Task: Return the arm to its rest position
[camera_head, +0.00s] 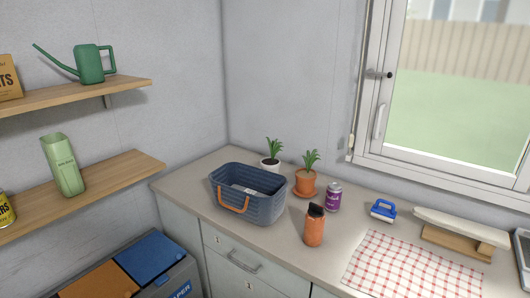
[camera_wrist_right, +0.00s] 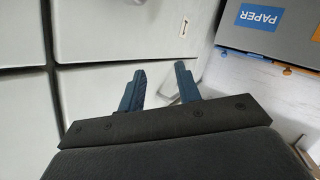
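My right gripper (camera_wrist_right: 158,80) shows in the right wrist view. Its two blue fingers stand apart with nothing between them, in front of the cabinet fronts (camera_wrist_right: 100,35). Neither arm shows in the head view, and my left gripper is in no view. On the counter (camera_head: 275,243) in the head view stands a blue-grey basket (camera_head: 262,207) with an orange handle. A light item (camera_head: 243,189) lies inside it, only partly visible.
A checkered cloth (camera_head: 410,270) lies at the front right. Wooden shelves (camera_head: 120,91) are at left, above a bin (camera_head: 181,275) labelled PAPER.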

